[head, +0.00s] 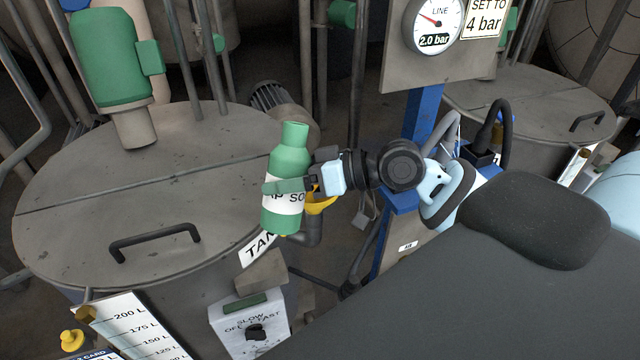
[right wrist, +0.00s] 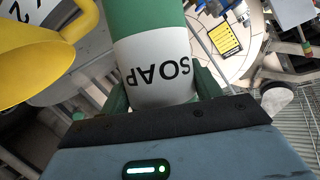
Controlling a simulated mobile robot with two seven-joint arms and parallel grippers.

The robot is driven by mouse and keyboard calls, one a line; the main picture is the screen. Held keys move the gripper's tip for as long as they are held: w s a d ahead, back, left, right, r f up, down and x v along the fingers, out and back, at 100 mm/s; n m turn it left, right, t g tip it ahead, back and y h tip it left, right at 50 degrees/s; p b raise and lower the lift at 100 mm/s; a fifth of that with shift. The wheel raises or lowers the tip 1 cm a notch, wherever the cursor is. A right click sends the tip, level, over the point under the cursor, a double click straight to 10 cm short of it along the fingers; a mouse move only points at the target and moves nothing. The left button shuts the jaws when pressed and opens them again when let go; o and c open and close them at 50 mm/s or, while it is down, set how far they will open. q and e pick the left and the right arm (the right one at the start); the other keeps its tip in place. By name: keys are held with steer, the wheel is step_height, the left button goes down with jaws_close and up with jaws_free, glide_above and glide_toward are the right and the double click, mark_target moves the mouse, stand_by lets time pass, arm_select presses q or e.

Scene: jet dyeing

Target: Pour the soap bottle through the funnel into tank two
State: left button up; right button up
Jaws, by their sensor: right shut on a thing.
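The green soap bottle (head: 288,165) with a white label stands nearly upright in the head view, in front of the large tank's right edge. My right gripper (head: 285,187) is shut on it around the label. In the right wrist view the bottle's SOAP label (right wrist: 155,70) sits between the fingers. A yellow funnel (head: 320,202) shows just behind and right of the bottle, partly hidden by it and the gripper. The funnel also shows large at the left of the right wrist view (right wrist: 35,55). The tank (head: 80,220) has a partly covered TANK sign (head: 258,248). My left gripper is not in view.
A control box with a SLOW/FAST knob (head: 256,331) and a litre scale (head: 130,325) are on the tank's front. A gauge panel (head: 435,45) stands at the back on a blue post. A second tank (head: 530,105) stands at the right. Pipes rise behind the tanks.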

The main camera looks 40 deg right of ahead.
steer(key=shift+a+r+n+h, duration=0.15)
steer(key=shift+r+n+h, duration=0.3)
steer(key=shift+n, duration=0.25)
steer(key=shift+s+r+n+h, duration=0.1)
steer(key=shift+r+n+h, duration=0.2)
steer(key=shift+n+h, duration=0.2)
steer(key=shift+f+n+t+h, duration=0.2)
steer(key=shift+n+t+h, duration=0.1)
steer(key=shift+n, duration=0.3)
